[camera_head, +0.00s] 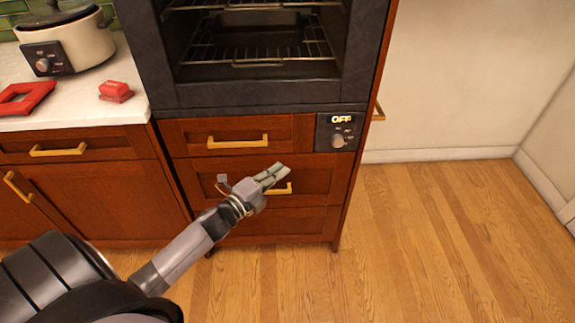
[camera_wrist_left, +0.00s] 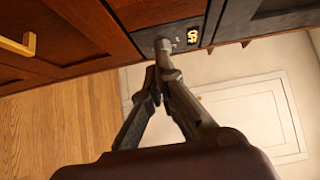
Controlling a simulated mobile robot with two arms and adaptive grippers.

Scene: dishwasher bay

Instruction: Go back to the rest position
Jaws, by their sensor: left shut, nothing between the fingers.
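My left gripper (camera_head: 277,175) reaches in from the lower left in the head view. It shows in front of the wooden drawers below the oven, over a brass handle (camera_head: 285,188). Its fingers are shut and hold nothing. In the left wrist view the fingertips (camera_wrist_left: 161,62) meet, with the control panel and its knob behind them. I cannot tell from these views whether the fingers touch the cabinet. My right gripper is not in view.
The oven (camera_head: 258,50) stands open-fronted with racks inside; its panel (camera_head: 338,131) reads OFF. On the left counter (camera_head: 60,118) are a slow cooker (camera_head: 72,42), a red frame-like item (camera_head: 24,97) and a small red block (camera_head: 116,91). The wooden floor (camera_head: 450,240) at the right is clear.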

